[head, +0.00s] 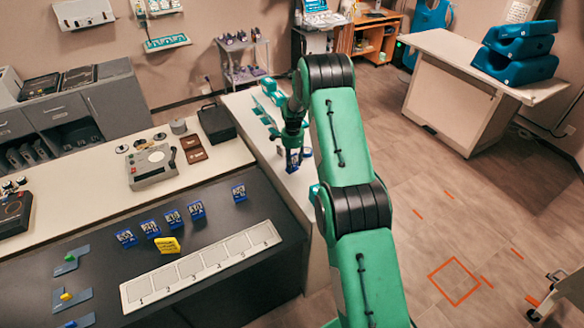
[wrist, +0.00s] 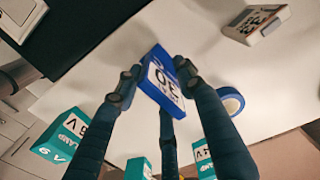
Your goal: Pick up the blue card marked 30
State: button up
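The blue card marked 30 (wrist: 163,80) is between the fingers of my gripper (wrist: 152,84) in the wrist view, its white printed face showing. The fingers touch it from both sides, and a third finger is below it. In the head view the card (head: 293,159) hangs at the tip of my gripper (head: 292,148), over the white counter on the far side of the dark table. I cannot tell whether its lower edge touches the counter.
Several blue cards (head: 173,218) and a yellow card (head: 167,245) stand on the dark table by a numbered white strip (head: 205,264).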

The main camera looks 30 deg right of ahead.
aim_at(293, 170)
grip_shut()
jog(key=shift+r, duration=0.2)
jog(key=shift+r, duration=0.8)
jog(key=shift+s+r, duration=0.15)
jog(key=shift+r, duration=0.7)
jog(key=s+a, duration=0.2)
jog(key=s, duration=0.5)
jog(key=s+a+r+b, duration=0.1)
jog(key=s+a, duration=0.2)
jog(key=s, duration=0.4)
jog(key=shift+s+r+b, duration=0.2)
jog(key=shift+s+b, duration=0.1)
jog(key=shift+s, duration=0.1)
jog(key=shift+a, duration=0.1)
